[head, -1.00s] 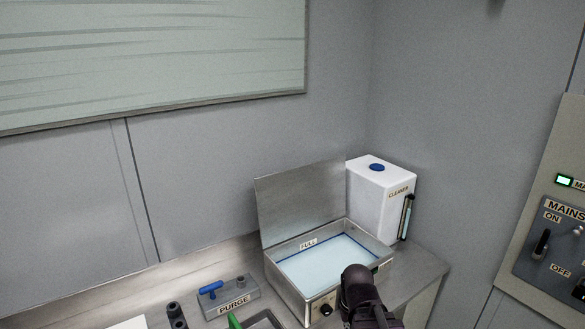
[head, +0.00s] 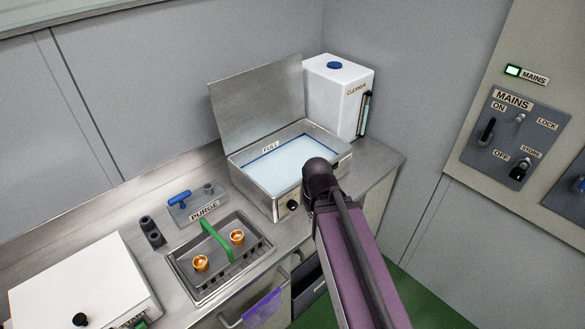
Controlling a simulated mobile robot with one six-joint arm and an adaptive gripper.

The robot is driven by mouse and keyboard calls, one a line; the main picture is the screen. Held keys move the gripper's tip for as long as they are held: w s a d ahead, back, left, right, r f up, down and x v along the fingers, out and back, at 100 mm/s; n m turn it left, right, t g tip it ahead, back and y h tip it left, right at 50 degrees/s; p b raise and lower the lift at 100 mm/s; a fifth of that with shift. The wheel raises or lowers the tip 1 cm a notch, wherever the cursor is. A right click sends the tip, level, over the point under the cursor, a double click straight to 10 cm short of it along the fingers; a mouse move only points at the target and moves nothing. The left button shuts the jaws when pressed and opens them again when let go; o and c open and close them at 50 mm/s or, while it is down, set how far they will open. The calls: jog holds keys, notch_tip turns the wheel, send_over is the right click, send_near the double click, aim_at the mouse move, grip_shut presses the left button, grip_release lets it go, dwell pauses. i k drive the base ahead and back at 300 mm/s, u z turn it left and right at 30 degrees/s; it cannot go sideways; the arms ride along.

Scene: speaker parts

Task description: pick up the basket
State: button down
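The basket (head: 237,274) is a grey slotted tray with a raised green handle (head: 216,241) arching across its middle. It sits at the counter in the head view, with two copper-coloured round parts (head: 200,263) inside, one on each side of the handle. My purple arm link with its dark rounded joint rises at the lower centre, right of the basket and apart from it in the picture. My gripper does not show in the head view, so its opening is hidden.
An open-lidded metal bath (head: 329,150) labelled FULL stands right of the basket, with a white cleaner container (head: 340,95) behind. A PURGE block (head: 198,205) and a dark fitting (head: 152,231) lie behind the basket. A white box (head: 85,280) is at left.

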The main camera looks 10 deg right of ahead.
aim_at(214, 243)
jog(key=u, duration=4.95)
jog(key=i, duration=0.1)
jog(key=z, duration=3.1)
jog(key=k, duration=0.5)
jog(key=z, duration=0.25)
